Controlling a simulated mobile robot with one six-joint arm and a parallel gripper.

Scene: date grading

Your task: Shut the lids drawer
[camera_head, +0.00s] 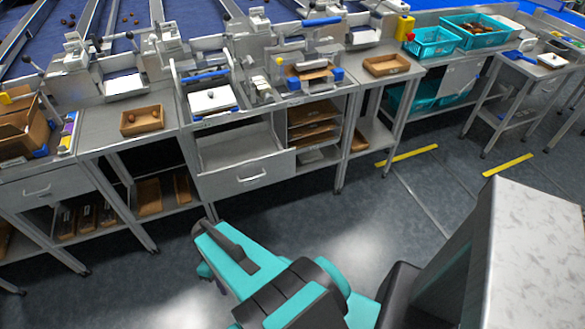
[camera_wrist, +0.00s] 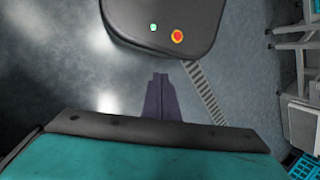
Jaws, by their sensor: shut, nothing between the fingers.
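A grey drawer (camera_head: 246,180) under the middle workbench is pulled out toward me, with its bar handle on the front panel. Its inside looks empty and pale, and no label on it can be read; it is the one drawer I see standing open, so I take it as the lids drawer. My gripper (camera_wrist: 160,78) shows in the wrist view as two dark fingers held together, with nothing between them, over bare floor. It is apart from the drawer. In the head view my teal arm is in front of the bench and the fingertips cannot be made out.
Another drawer (camera_head: 40,190) at the left looks shut. Shelves with brown boxes (camera_head: 314,130) stand right of the open drawer. A wooden tray (camera_head: 142,120) sits on the left bench, and teal crates (camera_head: 432,42) stand at the back right. The floor (camera_head: 370,215) before the benches is clear.

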